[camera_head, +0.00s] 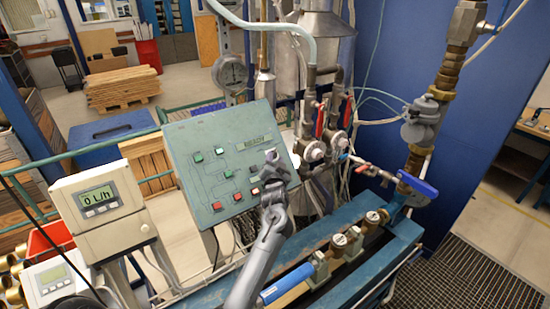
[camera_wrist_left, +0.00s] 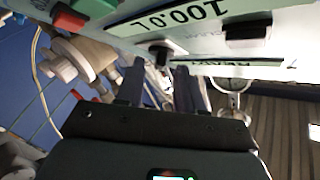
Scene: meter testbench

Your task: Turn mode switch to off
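The green-grey control panel (camera_head: 185,150) faces me in the head view, with green and red buttons, a display and small labels. My left gripper (camera_head: 275,168) is in front of its lower right part and hides some controls there. In the left wrist view the panel's face is upside down along the top. A small dark knob (camera_wrist_left: 160,50), likely the mode switch, sits between display and label. My left gripper (camera_wrist_left: 163,80) has its two fingers apart, pointing toward the knob; contact cannot be made out. The knob's setting is unreadable. My right gripper is out of view.
A meter box (camera_head: 98,200) reading 0 L/h stands left of the panel. Pipes and red-handled valves (camera_head: 320,120) are close on the panel's right. A blue bench rail (camera_head: 340,225) with brass fittings runs below. A red button (camera_wrist_left: 68,18) shows in the wrist view.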

